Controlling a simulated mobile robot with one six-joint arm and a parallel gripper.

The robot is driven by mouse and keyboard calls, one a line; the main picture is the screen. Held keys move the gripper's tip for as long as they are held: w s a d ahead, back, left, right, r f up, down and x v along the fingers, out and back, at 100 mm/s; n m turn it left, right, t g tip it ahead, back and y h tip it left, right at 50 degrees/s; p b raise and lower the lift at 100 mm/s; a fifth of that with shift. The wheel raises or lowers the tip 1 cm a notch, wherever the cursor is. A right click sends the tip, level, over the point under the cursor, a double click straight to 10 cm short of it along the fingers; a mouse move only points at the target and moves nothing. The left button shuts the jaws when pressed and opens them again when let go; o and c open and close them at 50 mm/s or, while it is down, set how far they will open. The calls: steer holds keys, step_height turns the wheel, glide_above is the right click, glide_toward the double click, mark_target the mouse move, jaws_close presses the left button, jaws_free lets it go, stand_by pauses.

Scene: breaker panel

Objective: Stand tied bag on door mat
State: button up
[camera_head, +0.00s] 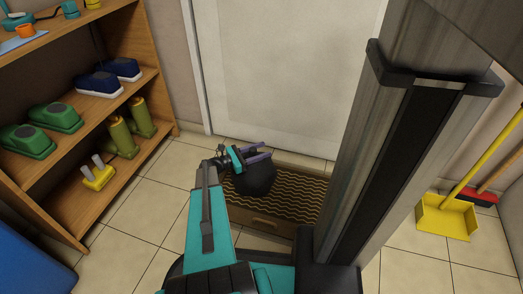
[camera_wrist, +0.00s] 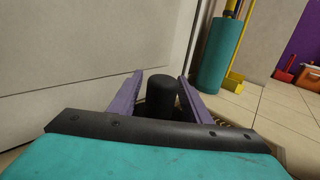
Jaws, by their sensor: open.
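The black tied bag (camera_head: 258,181) rests on the door mat (camera_head: 302,205), a dark mat with a tan zigzag pattern in front of the door. The bag looks upright, with its round body down. My gripper (camera_head: 262,152) is open at the top of the bag, its purple fingers pointing toward the door. In the wrist view, the bag's dark neck (camera_wrist: 161,93) stands between the two spread fingers of my gripper (camera_wrist: 160,82), with gaps on both sides. The bag's lower part is hidden there. My arm hides part of the mat's left side in the head view.
A wooden shelf (camera_head: 148,75) with shoes and boots stands at the left. The closed white door (camera_head: 285,70) is behind the mat. A yellow dustpan (camera_head: 446,217) and a red broom (camera_head: 478,196) stand at the right. Tiled floor is clear between shelf and mat.

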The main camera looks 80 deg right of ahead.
steer(key=shift+w+a+r, duration=0.15)
steer(key=shift+w+a, duration=0.05)
steer(key=shift+w, duration=0.15)
steer(key=p+v, duration=0.4)
steer(key=v, duration=0.7)
steer(key=shift+w, duration=0.15)
stand_by(0.3)
